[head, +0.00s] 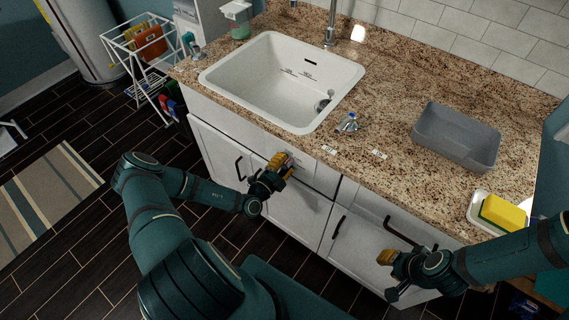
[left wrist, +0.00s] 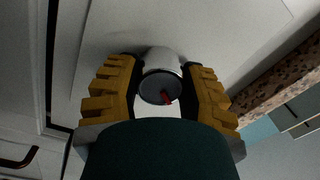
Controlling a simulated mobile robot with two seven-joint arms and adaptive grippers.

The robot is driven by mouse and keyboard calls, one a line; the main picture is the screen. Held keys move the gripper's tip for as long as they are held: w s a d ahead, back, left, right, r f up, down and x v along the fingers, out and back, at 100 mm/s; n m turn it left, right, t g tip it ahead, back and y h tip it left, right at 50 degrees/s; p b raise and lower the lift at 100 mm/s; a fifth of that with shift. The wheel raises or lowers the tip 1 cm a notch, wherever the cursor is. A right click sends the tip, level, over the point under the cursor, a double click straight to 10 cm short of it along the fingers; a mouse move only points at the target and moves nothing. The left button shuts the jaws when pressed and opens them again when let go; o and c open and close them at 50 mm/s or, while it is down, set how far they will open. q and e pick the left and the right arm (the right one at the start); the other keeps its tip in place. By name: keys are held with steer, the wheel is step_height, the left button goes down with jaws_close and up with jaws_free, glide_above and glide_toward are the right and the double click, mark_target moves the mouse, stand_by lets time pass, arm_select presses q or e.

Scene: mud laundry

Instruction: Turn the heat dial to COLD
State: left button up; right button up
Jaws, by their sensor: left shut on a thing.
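The heat dial is a pale round knob with a dark face and a red pointer mark, seen in the left wrist view (left wrist: 155,88). It sticks out from the white cabinet front below the sink. The red mark lies toward the lower right of the face in that view. My left gripper (head: 279,163) has its yellow fingers on both sides of the dial; the left wrist view shows the same fingers (left wrist: 162,92) closed around it. In the head view the fingers mostly hide the dial. My right gripper (head: 388,257) is by the right cabinet front, apart from the dial.
A white sink (head: 283,80) is set in the speckled counter (head: 400,80). A small blue-marked tap handle (head: 348,123) stands near its front right corner. A grey tub (head: 457,136) and a yellow sponge (head: 503,212) sit at the right. Dark handles (head: 239,167) project from the cabinet front.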

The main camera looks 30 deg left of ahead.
arm_select(q)
steer(key=n, duration=0.6)
steer(key=shift+d+n+b, duration=0.15)
steer(key=shift+n+b, duration=0.15)
steer(key=shift+b, duration=0.05)
steer(key=shift+r, duration=0.1)
stand_by(0.4)
steer(key=o, duration=1.2)
steer(key=shift+o, duration=0.2)
steer(key=shift+s, duration=0.2)
steer(key=s, duration=1.1)
steer(key=shift+s+a, duration=0.25)
steer(key=shift+a, duration=0.1)
